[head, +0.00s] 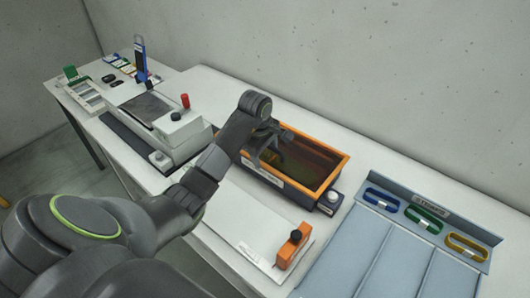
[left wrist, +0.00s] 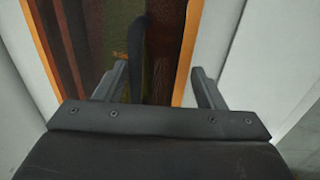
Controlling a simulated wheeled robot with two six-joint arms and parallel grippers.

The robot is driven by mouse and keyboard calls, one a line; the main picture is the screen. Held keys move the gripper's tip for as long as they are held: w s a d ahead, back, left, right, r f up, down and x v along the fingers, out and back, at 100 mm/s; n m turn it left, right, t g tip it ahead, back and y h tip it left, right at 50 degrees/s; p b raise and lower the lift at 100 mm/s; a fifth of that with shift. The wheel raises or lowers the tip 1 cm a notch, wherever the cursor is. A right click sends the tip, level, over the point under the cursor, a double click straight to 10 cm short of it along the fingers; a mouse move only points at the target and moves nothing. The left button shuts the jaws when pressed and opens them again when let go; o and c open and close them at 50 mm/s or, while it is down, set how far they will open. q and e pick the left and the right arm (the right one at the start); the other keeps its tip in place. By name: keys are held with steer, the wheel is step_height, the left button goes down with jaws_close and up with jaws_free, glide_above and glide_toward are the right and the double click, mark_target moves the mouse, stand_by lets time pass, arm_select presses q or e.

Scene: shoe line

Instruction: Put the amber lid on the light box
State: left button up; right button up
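The light box (head: 325,209) is a dark, low box on the white table, right of centre in the head view. Its top shows an orange rim (head: 321,147) around a see-through amber-brown area, which looks like the amber lid; I cannot tell how it is seated. My left gripper (head: 266,143) is over the left end of this rim. In the left wrist view its two fingers (left wrist: 160,88) stand apart, with a dark curved bar (left wrist: 137,50), perhaps a handle, between them, closer to the left finger. A gap shows at the right finger. My right gripper is out of view.
A white plate with an orange block (head: 292,246) lies in front of the box. A grey tray (head: 370,245) with blue, green and yellow loops is at right. A grey machine with a red knob (head: 185,101) stands at left. The table behind the box is clear.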

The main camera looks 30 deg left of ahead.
arm_select(q)
steer(key=o, duration=0.3)
steer(key=shift+f, duration=0.1)
steer(key=shift+r, duration=0.35)
steer(key=r, duration=0.2)
steer(key=s+r, duration=0.1)
steer(key=r, duration=0.2)
steer(key=shift+a+b, duration=0.1)
steer(key=shift+b, duration=0.2)
steer(key=r+p, duration=0.4)
steer(key=s+r+p, duration=0.1)
steer(key=r+p, duration=0.2)
steer(key=p, duration=0.1)
steer(key=s+r+p, duration=0.1)
steer(key=r+p, duration=0.3)
steer(key=shift+s+a+r, duration=0.15)
steer(key=shift+s+r, duration=0.05)
steer(key=shift+r, duration=0.1)
steer(key=shift+f, duration=0.1)
